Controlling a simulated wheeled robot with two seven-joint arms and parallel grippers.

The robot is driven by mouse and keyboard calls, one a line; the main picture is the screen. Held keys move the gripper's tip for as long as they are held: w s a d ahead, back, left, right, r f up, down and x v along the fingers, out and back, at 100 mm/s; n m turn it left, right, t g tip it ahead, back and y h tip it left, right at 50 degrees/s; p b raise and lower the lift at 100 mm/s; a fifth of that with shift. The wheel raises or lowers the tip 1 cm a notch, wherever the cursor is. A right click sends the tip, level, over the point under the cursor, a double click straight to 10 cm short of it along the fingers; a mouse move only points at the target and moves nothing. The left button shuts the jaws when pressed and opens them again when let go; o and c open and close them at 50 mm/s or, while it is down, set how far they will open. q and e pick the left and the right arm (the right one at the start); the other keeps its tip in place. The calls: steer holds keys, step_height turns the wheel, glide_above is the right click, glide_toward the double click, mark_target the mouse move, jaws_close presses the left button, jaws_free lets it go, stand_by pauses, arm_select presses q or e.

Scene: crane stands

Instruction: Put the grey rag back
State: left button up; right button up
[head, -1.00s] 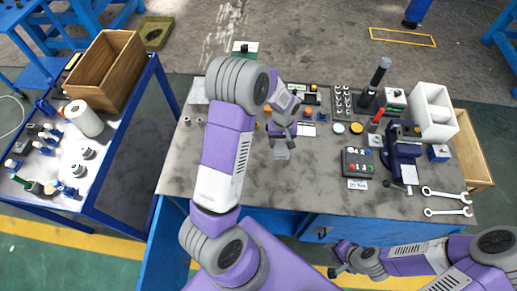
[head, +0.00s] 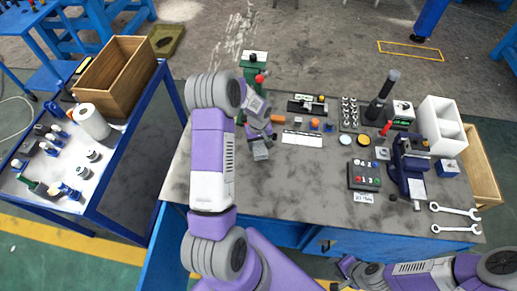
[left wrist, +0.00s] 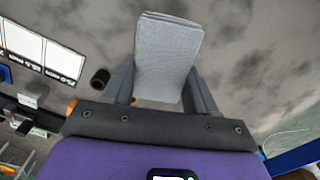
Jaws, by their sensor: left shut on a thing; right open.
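The grey rag (head: 261,154) hangs folded below my left gripper (head: 260,140), over the left part of the grey workbench. In the left wrist view the rag (left wrist: 168,55) sits between the two fingers of my left gripper (left wrist: 160,85), which is shut on it. The bench top shows beyond the rag; whether the rag touches it I cannot tell. My right gripper (head: 343,268) is open and empty in front of the bench's front edge, low in the head view.
A white labelled strip (head: 302,138) lies right of the rag. A button box (head: 364,176), blue vise (head: 410,170), white bin (head: 440,125) and two wrenches (head: 455,211) fill the right. A blue side table holds a wooden crate (head: 115,75) and paper roll (head: 91,122). The bench's front middle is clear.

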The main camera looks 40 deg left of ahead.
mark_target(258, 144)
arm_select(q)
step_height(258, 144, down, 3)
steer(key=shift+f, duration=0.2)
steer(key=shift+f+b, duration=0.1)
steer(key=shift+b, duration=0.3)
steer(key=o, duration=1.1)
